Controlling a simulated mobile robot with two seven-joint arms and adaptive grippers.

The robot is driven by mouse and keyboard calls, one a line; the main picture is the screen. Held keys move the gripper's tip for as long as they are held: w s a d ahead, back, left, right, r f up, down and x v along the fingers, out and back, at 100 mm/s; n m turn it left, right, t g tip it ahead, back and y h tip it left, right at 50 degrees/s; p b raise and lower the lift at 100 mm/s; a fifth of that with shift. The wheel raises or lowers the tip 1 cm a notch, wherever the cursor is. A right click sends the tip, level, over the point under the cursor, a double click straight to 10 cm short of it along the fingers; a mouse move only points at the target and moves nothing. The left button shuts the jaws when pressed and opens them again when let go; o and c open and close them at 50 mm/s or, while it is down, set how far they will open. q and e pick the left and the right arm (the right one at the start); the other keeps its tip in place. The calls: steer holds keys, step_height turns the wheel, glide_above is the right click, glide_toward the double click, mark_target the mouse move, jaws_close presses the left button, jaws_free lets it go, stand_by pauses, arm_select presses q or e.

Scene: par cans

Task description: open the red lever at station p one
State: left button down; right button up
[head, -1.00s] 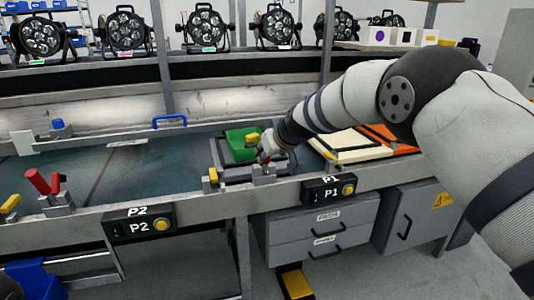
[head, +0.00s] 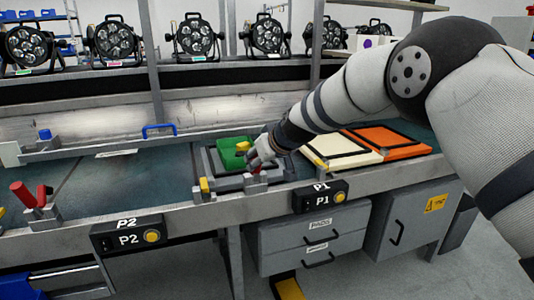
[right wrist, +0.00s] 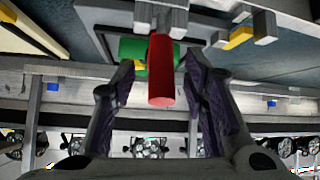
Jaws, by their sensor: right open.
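The red lever (right wrist: 161,72) shows in the right wrist view as a red bar between the two fingers of my right gripper (right wrist: 160,85). The fingers are open on both sides of it, with a visible gap on its right. In the head view my right gripper (head: 258,157) is at the clamp block (head: 256,181) on the bench edge, by the P1 sign (head: 320,198), and largely hides the lever. A green block (head: 233,153) sits in the grey fixture behind. My left gripper is not in view.
A yellow-tipped clamp (head: 204,187) stands left of the lever. Another red lever (head: 23,194) stands by the P2 sign (head: 128,238). Cream (head: 342,150) and orange (head: 390,141) trays lie to the right. Several stage lights line the shelf behind.

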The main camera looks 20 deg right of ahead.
steer(key=v, duration=0.9)
steer(key=shift+s, duration=0.15)
steer(key=s+d+f+m+g+h+p, duration=0.1)
steer(key=s+f+g, duration=0.2)
steer(key=s+f, duration=1.05)
steer(key=s+d+f+m+g+h+p, duration=0.1)
steer(key=s+d+f+g, duration=0.15)
steer(key=s+f, duration=1.05)
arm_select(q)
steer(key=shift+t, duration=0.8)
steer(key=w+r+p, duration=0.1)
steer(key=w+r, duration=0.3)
arm_select(e)
steer(key=s+f+g, duration=0.3)
steer(key=s, duration=1.2)
steer(key=s+f+m+g, duration=0.1)
steer(key=s+f+g, duration=0.2)
steer(key=s, duration=1.2)
steer(key=shift+s+f, duration=0.15)
steer(key=shift+f, duration=0.3)
